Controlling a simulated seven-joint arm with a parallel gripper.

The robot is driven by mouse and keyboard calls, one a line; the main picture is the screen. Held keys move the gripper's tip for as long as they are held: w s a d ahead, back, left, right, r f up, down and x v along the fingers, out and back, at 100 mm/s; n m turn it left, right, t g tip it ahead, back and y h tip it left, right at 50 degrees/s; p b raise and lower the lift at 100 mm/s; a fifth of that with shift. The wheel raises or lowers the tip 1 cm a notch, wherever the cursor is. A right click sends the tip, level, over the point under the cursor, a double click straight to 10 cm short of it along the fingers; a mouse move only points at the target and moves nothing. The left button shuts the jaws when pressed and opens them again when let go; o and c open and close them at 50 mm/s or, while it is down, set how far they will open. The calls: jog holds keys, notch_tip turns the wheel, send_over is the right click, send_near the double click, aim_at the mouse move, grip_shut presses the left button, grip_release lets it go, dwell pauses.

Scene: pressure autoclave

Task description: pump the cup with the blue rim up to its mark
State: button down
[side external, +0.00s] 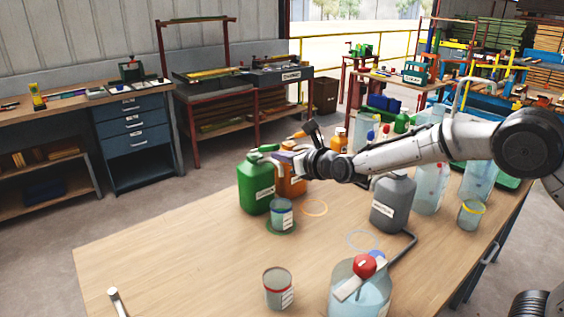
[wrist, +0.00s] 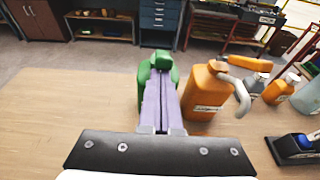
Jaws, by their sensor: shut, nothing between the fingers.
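The cup with the blue rim (side external: 281,213) stands upright on a green ring on the table, just in front of the green jug (side external: 256,186). It carries a white label; its mark and fill level are too small to read. The green jug has a green pump head on top and also shows in the wrist view (wrist: 157,68). My gripper (side external: 281,157) has its purple fingers shut and empty, close to the green pump head and in front of the orange jug (side external: 292,181). I cannot tell whether they touch the head. The cup is not visible in the wrist view.
A red-rimmed cup (side external: 279,288) stands at the front, and a yellow-rimmed cup (side external: 471,215) at the right. A grey jug (side external: 393,203) stands under my arm. A clear vessel with a red knob (side external: 360,291) is at the front edge. The table's left side is mostly clear.

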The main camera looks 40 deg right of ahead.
jog(key=shift+a+r+g, duration=0.15)
jog(key=shift+r+g, duration=0.15)
jog(key=shift+r, duration=0.1)
